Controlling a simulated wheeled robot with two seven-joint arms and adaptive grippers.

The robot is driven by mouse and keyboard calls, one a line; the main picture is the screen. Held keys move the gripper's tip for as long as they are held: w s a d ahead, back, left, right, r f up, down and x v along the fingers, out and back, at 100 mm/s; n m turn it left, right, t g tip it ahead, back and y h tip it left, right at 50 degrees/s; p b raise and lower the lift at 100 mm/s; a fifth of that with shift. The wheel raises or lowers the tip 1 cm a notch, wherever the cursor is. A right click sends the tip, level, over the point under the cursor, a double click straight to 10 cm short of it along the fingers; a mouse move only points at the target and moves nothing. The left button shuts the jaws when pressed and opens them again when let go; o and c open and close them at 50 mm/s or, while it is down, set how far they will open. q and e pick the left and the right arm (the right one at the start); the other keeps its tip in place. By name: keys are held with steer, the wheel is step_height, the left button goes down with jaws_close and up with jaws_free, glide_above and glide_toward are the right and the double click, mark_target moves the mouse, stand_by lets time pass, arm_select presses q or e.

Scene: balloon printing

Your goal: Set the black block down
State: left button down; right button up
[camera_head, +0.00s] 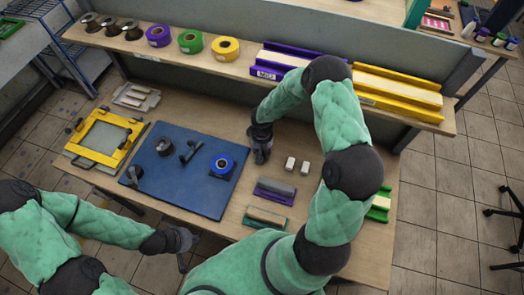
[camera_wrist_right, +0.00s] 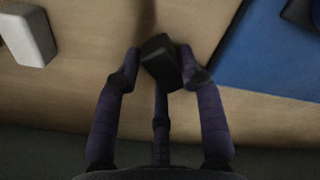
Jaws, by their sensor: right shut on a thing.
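The black block (camera_wrist_right: 159,58) shows in the right wrist view, tilted between the fingers of my right gripper (camera_wrist_right: 158,75), which is shut on it. The wooden tabletop (camera_wrist_right: 100,90) lies beyond the block; I cannot tell whether they touch. In the head view my right gripper (camera_head: 262,152) is over the table, between the blue mat and two small white blocks, and hides the black block. My left gripper (camera_head: 182,246) is low in the head view, off the table's front edge, away from the block; its finger opening is unclear.
The blue mat (camera_head: 200,195) holds dark parts and a blue roll (camera_head: 222,165). White blocks (camera_head: 290,163) stand right of my right gripper. A purple-based holder (camera_head: 274,191) and a green-based one (camera_head: 265,218) are nearer. A yellow frame (camera_head: 104,137) lies at left.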

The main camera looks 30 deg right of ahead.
steer(key=shift+f+b, duration=0.3)
steer(key=o, duration=1.2)
